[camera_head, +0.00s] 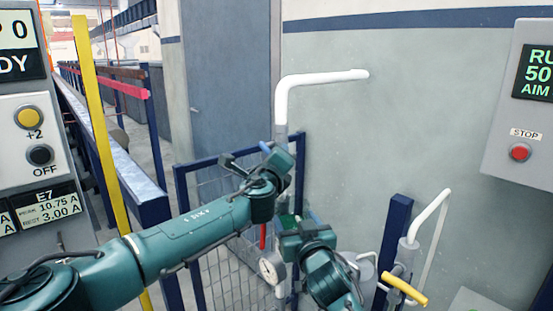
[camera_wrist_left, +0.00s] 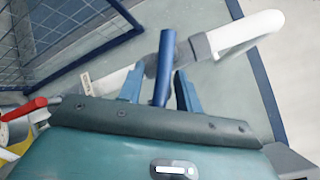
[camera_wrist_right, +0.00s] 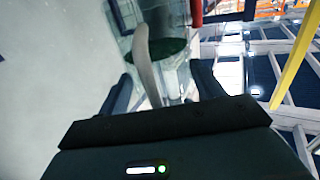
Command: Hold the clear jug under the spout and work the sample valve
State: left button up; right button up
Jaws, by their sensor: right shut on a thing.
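The clear jug (camera_wrist_right: 172,28), with green in its lower part, shows in the right wrist view. Its pale handle (camera_wrist_right: 147,62) lies between the fingers of my right gripper (camera_wrist_right: 160,90), which is shut on it. In the head view my right gripper (camera_head: 302,228) hides most of the jug. A blue lever (camera_wrist_left: 163,68) sits on the white pipe (camera_wrist_left: 110,82). My left gripper (camera_wrist_left: 160,92) is open, with its fingers on either side of the lever and gaps showing. In the head view, the lever tip (camera_head: 265,147) shows by my left gripper (camera_head: 279,155). The spout cannot be made out.
A red handle (camera_head: 263,236) and a round gauge (camera_head: 271,268) are low beside the pipe. A yellow handle (camera_head: 404,290) and a blue post (camera_head: 393,240) stand at right. A blue mesh gate (camera_head: 185,215) is behind my left arm. Control panels stand at both sides.

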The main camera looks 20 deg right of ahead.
pick_arm(q)
grip_shut()
dwell(0.3)
jog(key=n+g, duration=0.1)
jog(key=r+n+g, duration=0.1)
jog(key=n+g+y, duration=0.1)
jog(key=shift+s+d+r+n, duration=0.1)
jog(key=shift+s+r+n, duration=0.2)
jog(key=shift+r, duration=0.1)
pick_arm(e)
jog(key=shift+r, duration=0.1)
dwell(0.3)
pick_arm(q)
grip_release()
